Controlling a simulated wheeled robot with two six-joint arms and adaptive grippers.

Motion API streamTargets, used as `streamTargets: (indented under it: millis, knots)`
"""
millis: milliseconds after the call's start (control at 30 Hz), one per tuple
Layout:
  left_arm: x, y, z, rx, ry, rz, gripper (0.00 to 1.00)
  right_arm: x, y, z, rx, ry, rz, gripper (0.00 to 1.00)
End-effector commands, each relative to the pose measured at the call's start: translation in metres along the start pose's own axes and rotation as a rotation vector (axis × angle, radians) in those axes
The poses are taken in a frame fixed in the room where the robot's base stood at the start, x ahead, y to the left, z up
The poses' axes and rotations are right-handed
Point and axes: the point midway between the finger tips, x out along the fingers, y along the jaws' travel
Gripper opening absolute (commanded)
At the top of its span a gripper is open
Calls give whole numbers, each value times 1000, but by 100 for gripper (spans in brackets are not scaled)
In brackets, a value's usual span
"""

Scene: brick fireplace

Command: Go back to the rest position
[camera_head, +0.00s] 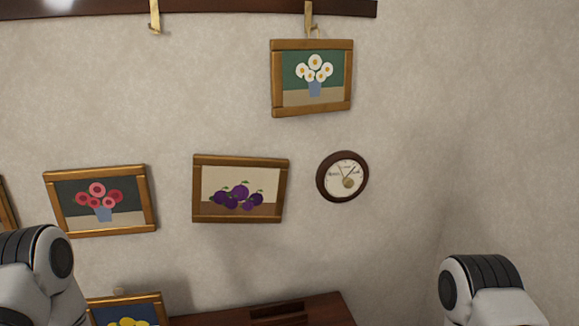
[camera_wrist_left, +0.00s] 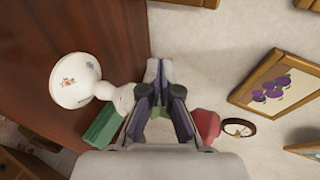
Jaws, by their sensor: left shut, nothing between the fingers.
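My left gripper (camera_wrist_left: 160,72) shows in the left wrist view, its two fingers shut together with nothing between them. It is over the edge of a dark red-brown wooden surface (camera_wrist_left: 100,25), beside the pale wall. In the head view only links of my arms show, at the lower left and lower right. Both grippers are outside that view, and the right gripper shows nowhere.
A white flowered piece (camera_wrist_left: 75,80), a green object (camera_wrist_left: 103,128) and a red object (camera_wrist_left: 207,125) are near my left gripper. On the wall are a daisy picture (camera_head: 314,78), a plum picture (camera_head: 240,188), a pink-flower picture (camera_head: 99,200) and a round clock (camera_head: 342,176). Brass hooks (camera_head: 155,17) hang above.

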Motion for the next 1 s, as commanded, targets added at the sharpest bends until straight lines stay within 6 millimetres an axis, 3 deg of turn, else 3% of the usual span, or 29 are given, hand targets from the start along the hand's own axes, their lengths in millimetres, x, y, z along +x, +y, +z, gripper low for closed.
streamTargets:
  millis: [33, 167, 200, 300, 333, 433, 533, 700, 1000]
  knots:
    - [-1, 43, -13, -42, 22, 87, 0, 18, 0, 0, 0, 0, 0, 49]
    - [-29, 143, -40, -257, 17, 381, 0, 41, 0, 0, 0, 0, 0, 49]
    - [-44, 173, -46, -345, -14, 483, 0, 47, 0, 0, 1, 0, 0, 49]
    - [-93, 239, -56, -620, -182, 742, 0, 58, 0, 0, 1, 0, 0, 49]
    - [-110, 251, -56, -715, -261, 806, 0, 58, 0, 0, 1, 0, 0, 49]
    - [-156, 270, -52, -1014, -552, 928, 0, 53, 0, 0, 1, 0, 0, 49]
    - [-180, 280, -49, -1228, -782, 948, 0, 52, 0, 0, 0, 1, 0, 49]
    - [-185, 282, -49, -1365, -902, 919, 0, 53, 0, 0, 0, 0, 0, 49]
    - [-184, 282, -49, -1367, -899, 916, 0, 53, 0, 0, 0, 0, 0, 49]
